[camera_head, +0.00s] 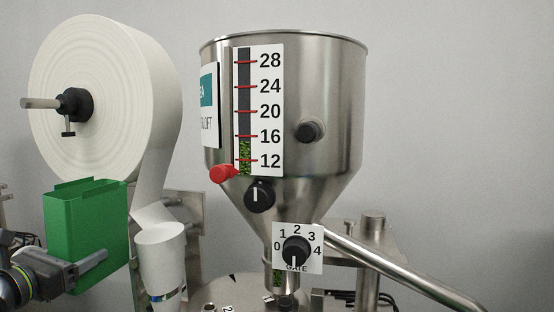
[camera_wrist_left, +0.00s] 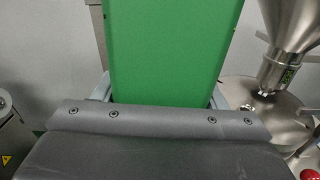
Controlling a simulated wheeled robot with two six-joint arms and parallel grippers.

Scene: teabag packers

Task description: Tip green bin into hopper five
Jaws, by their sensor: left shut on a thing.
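The green bin (camera_head: 82,222) is at the left of the head view, held upright in the air, lower than the hopper rim. My left gripper (camera_head: 88,264) is shut on it. In the left wrist view the bin (camera_wrist_left: 172,50) stands between my fingers. Its inside and contents are hidden. The steel hopper (camera_head: 310,100) stands to the right of the bin, with an open round top. Its level window (camera_head: 244,155) shows green filling to a little below the 16 mark. No number five shows on it. My right gripper is out of view.
A large white paper roll (camera_head: 110,60) stands behind and above the bin. A white paper tube (camera_head: 160,260) is between the bin and hopper. A red knob (camera_head: 222,173) and a gate dial (camera_head: 297,250) are on the hopper's front. The air above the hopper is clear.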

